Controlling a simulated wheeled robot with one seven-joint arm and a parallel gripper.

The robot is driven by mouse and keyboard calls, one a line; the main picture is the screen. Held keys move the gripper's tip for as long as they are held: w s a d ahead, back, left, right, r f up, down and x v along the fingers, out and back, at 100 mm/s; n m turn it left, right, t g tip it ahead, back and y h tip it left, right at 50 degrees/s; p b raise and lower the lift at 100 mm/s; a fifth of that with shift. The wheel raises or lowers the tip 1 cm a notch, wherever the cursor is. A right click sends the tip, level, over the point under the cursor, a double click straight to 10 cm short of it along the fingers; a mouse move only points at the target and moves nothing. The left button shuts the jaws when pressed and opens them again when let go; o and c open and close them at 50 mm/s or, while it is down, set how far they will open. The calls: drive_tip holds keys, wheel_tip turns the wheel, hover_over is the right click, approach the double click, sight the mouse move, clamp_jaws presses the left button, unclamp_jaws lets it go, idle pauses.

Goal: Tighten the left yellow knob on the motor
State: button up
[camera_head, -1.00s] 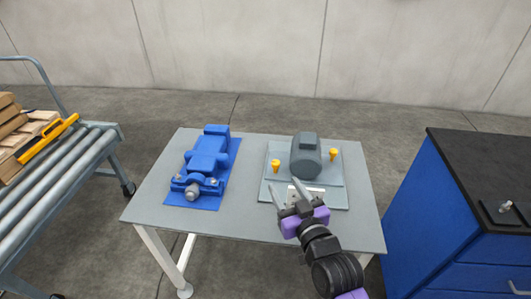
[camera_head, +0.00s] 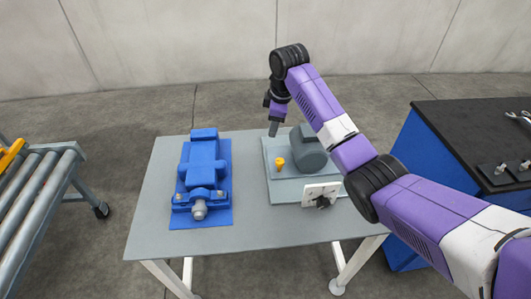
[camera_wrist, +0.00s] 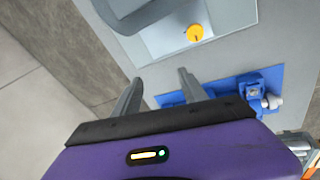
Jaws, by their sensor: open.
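The grey motor (camera_head: 308,152) stands on its light grey plate (camera_head: 285,190) on the right half of the table. The left yellow knob (camera_head: 280,164) stands upright on the plate, left of the motor. In the wrist view the same knob (camera_wrist: 195,34) shows as a yellow disc seen from above. My gripper (camera_head: 274,129) points down above the plate's back left, behind and above the knob, not touching it. Its two fingers (camera_wrist: 158,88) are apart with nothing between them. The right yellow knob is not visible in the head view.
A blue machine (camera_head: 203,168) on a blue mat stands on the table's (camera_head: 165,232) left half. A white panel with a dark fitting (camera_head: 322,196) is at the plate's front. A blue cabinet (camera_head: 412,150) is right, a roller conveyor (camera_head: 38,195) left.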

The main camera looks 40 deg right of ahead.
sight(280, 161)
drive_tip(key=s+f+g, duration=0.1)
drive_tip(key=s, duration=0.1)
drive_tip(key=s+a+f+n+g, duration=0.1)
drive_tip(key=s+n+g, duration=0.1)
drive_tip(key=s, duration=0.1)
drive_tip(key=shift+s+a+f+y, duration=0.35)
drive_tip(key=shift+a+f+y, duration=0.05)
drive_tip(key=shift+f, duration=3.8)
clamp_jaws()
